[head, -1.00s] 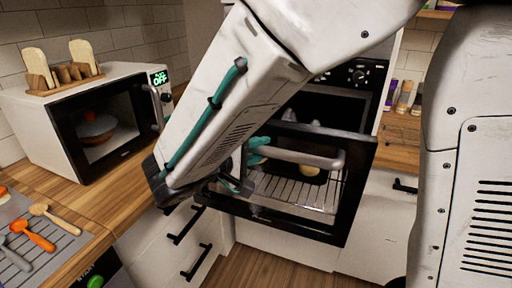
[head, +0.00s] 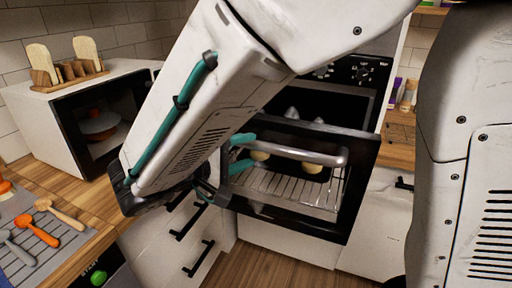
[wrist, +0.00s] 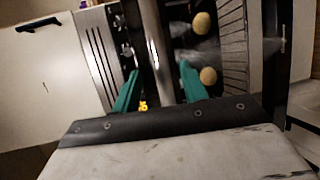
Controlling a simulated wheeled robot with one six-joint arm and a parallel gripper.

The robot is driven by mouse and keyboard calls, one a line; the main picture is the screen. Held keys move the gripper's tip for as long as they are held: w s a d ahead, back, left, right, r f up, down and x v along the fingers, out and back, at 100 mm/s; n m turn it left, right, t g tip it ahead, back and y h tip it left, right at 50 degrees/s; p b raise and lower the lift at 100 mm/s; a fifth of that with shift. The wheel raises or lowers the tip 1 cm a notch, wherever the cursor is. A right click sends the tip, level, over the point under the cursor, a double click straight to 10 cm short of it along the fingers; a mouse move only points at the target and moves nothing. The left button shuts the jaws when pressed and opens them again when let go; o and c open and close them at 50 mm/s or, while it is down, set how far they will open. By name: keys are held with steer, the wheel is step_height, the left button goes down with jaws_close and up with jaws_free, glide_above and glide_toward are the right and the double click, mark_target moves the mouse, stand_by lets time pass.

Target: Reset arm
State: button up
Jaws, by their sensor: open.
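My gripper (head: 243,152) is open, its two teal fingers at the left end of the oven door handle (head: 300,155). In the wrist view my gripper (wrist: 158,82) has the metal handle bar (wrist: 150,35) lying across the gap between its fingers; I cannot tell whether they touch it. The oven door (head: 358,185) is partly open. Two round pale buns show in the oven, a left one (head: 260,155) and a right one (head: 312,168), above a wire rack (head: 280,190). My arm hides part of the oven's left side.
A microwave (head: 45,130) with a covered dish inside stands on the left counter, toast slices in a wooden rack (head: 70,75) on top. Utensils lie on a grey mat (head: 30,255). White drawers (head: 165,235) stand below. Bottles (head: 408,95) stand at the right.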

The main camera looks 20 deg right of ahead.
steer(key=shift+v, duration=1.1)
steer(key=s+d+f+g+y, duration=0.5)
steer(key=s+d+g+y, duration=0.3)
steer(key=s, duration=0.3)
steer(key=s+d+r+m+t+y, duration=0.2)
steer(key=s+d+r+m+y, duration=0.1)
steer(key=s+d+m+y, duration=0.3)
steer(key=shift+s+d+r, duration=0.25)
steer(key=shift+s+d, duration=0.1)
steer(key=shift+d, duration=0.85)
stand_by(4.0)
